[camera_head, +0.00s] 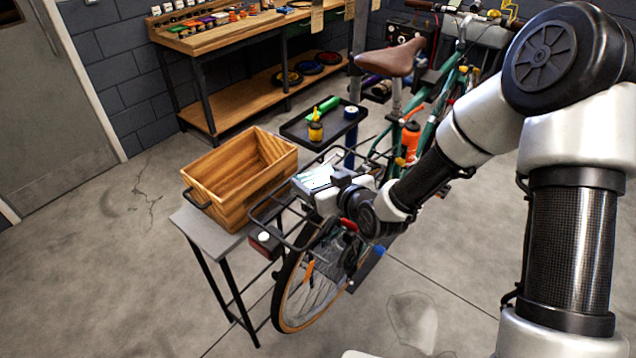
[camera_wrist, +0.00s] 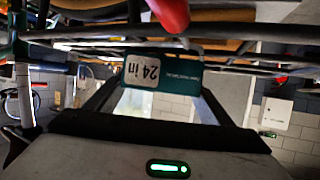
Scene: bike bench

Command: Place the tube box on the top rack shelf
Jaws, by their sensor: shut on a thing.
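The tube box (camera_wrist: 165,76) is teal with a white label reading "24 in", upside down in the wrist view. It sits between the tips of my gripper (camera_wrist: 160,90), which is shut on it. In the head view a pale, teal-edged face that looks like the tube box (camera_head: 316,178) shows at my gripper (camera_head: 328,186), over the bicycle's rear carrier (camera_head: 268,208). I cannot tell whether the box touches the carrier bars. I cannot make out a separate top rack shelf in these views.
A wooden crate (camera_head: 222,192) stands on a grey stand left of my gripper. A small dark tray (camera_head: 296,128) with a yellow jar (camera_head: 316,132) and green tube is behind. A workbench (camera_head: 215,38) is at the back; left floor is clear.

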